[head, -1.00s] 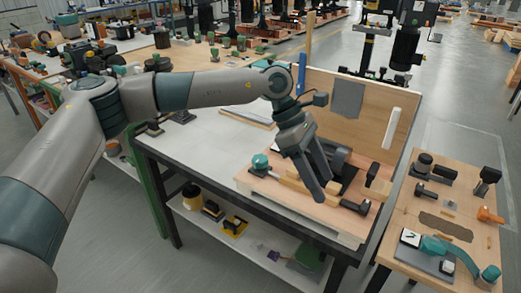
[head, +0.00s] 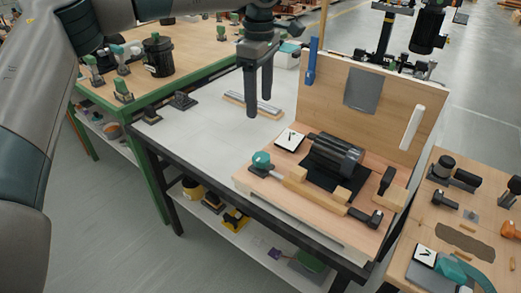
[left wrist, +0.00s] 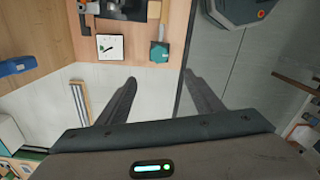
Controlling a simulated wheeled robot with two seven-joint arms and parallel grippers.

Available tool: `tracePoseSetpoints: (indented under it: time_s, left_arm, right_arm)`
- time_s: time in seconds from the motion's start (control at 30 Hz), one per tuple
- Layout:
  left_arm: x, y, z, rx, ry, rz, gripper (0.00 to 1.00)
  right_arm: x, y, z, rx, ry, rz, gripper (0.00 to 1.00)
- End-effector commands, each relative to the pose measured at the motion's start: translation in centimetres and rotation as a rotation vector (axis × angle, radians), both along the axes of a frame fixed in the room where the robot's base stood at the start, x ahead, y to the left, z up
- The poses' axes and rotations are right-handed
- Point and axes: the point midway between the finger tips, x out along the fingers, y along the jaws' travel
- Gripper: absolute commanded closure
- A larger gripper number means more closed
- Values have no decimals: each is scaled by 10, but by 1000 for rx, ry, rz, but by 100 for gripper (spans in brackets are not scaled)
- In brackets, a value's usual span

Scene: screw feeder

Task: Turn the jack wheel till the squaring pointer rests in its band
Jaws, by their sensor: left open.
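A teal knob (head: 261,160), which looks like the jack wheel, sits at the front left corner of the wooden fixture board (head: 256,182). A white square dial (head: 288,139) with a small dark pointer lies just behind it. In the left wrist view the teal knob (left wrist: 159,51) and the dial (left wrist: 110,47) sit side by side beyond the fingertips. My left gripper (head: 259,102) is open and empty, pointing down above the grey bench top, behind and apart from the knob.
A dark cylinder (head: 336,154) lies on the board, with a wooden bar (head: 316,192) in front and an upright panel (head: 342,100) behind. A side table (head: 408,262) at right holds another dial (head: 425,255) and tools. The bench top (head: 206,131) is largely clear.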

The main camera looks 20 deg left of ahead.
Motion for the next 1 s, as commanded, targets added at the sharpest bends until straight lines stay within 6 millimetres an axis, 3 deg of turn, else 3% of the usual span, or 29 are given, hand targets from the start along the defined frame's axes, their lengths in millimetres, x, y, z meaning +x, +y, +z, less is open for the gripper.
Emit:
tracePoseSetpoints:
  time_s: [0.37,1.0]
  left_arm:
    - [0,0,-19,0,2,-1,39]
    - [-1,-1,-127,-1,3,-1,39]
  right_arm:
    - [2,3,4,5,-18,3,69]
    - [15,22,25,48,-150,18,69]
